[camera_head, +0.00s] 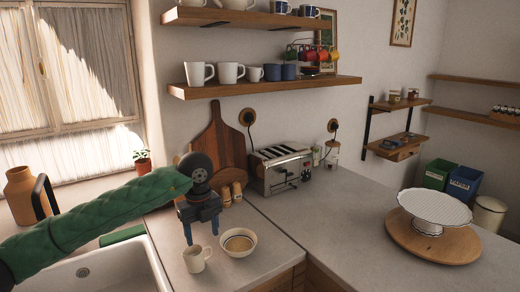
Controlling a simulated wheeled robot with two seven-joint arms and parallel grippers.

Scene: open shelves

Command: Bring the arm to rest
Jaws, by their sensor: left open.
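My left arm, in a green quilted sleeve, reaches in from the left across the sink. My left gripper (202,231) points down with its blue fingers apart. It is above and just behind a white mug (196,259) on the counter. I cannot tell whether a finger touches the mug's rim. My right gripper is not in view.
A toaster (281,167) and a wooden cutting board (217,142) stand at the wall behind. A white cake stand (434,209) sits on a round wooden board (433,240) at the right. Shelves with mugs (265,86) hang above. The counter between toaster and cake stand is clear.

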